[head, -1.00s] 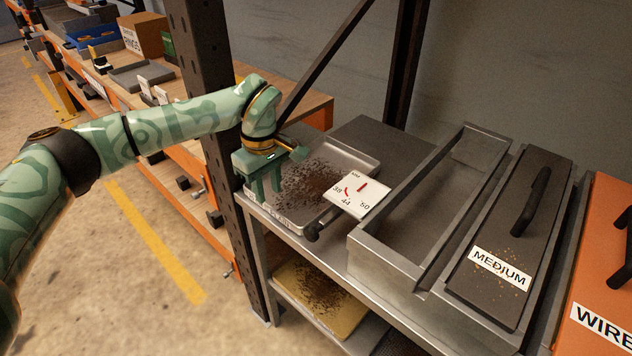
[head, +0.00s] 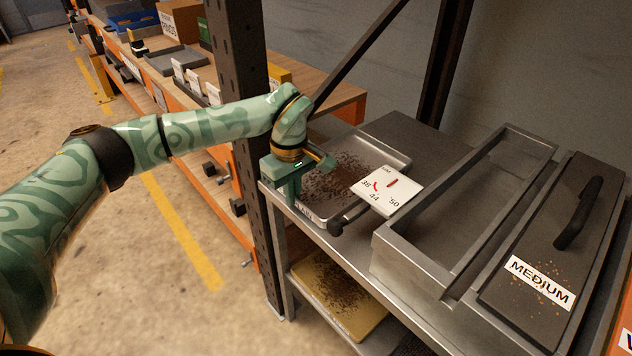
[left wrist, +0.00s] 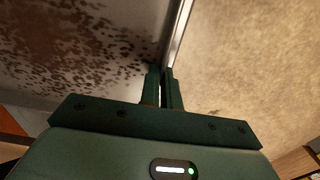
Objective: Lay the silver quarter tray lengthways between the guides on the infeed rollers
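The silver quarter tray (head: 312,208), dotted with dark crumbs, lies flat on the upper steel shelf in the head view. Its crumbed floor (left wrist: 85,40) and raised rim (left wrist: 181,30) also show in the left wrist view. My left gripper (head: 291,194) is at the tray's near left edge, fingers pointing down. In the left wrist view its fingers (left wrist: 164,88) are close together with the rim between them. The gauge plate hides part of the tray's right side. I cannot make out the infeed rollers or guides. My right gripper is out of view.
A white gauge plate (head: 397,188) with a dark handle stands right of the tray. An open metal trough (head: 388,240) and a dark lid marked MEDIUM (head: 520,245) are further right. A dark upright post (head: 240,90) stands close behind my left arm. A yellowish crumbed tray (head: 374,318) lies below.

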